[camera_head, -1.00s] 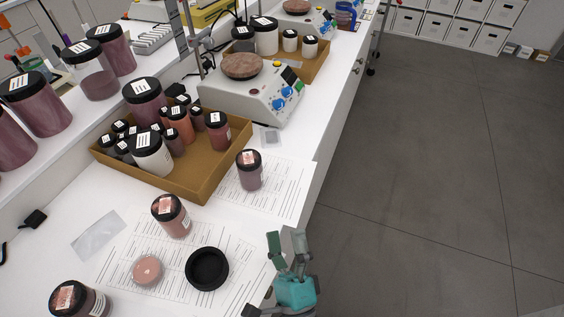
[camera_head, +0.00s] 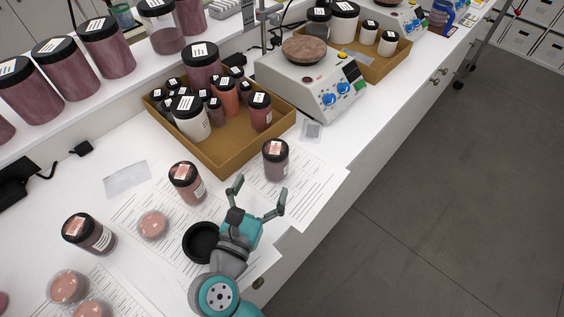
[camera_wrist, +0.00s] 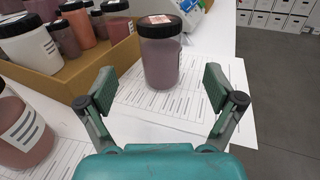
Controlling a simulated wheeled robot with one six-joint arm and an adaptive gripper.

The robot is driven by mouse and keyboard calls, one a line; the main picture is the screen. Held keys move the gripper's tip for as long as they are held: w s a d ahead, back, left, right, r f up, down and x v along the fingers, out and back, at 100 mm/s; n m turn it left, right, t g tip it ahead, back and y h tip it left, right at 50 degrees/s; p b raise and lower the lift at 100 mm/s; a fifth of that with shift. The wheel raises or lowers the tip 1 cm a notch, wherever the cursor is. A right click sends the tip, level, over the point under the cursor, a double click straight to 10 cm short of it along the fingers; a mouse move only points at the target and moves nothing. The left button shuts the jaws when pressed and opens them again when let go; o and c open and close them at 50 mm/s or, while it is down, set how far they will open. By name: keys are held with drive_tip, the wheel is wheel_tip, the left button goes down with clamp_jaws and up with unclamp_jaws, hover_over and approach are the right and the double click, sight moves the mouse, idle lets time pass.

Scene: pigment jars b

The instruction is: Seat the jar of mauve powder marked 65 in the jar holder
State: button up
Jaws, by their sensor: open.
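A jar of mauve powder (camera_head: 276,164) with a black lid and a pinkish top label stands upright on a printed sheet; no number is legible. It also shows in the wrist view (camera_wrist: 160,62), centred beyond and between my fingertips. My gripper (camera_head: 260,188) is open and empty, just short of this jar and not visibly touching it; its two fingers spread wide in the wrist view (camera_wrist: 160,86). The jar holder, seemingly the round black cup (camera_head: 198,244), sits on the paper left of my gripper, empty where visible and partly hidden by my arm.
A pinker jar (camera_head: 186,182) stands left of my gripper, and another (camera_head: 90,233) farther left. A shallow dish of pink powder (camera_head: 153,224) lies near the cup. A brown tray (camera_head: 226,164) of several jars is behind. A hotplate (camera_head: 318,85) stands beyond the mauve jar.

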sight(271, 167)
drive_tip(key=x, duration=0.9)
drive_tip(key=c, duration=1.4)
drive_tip(key=shift+o, duration=0.2)
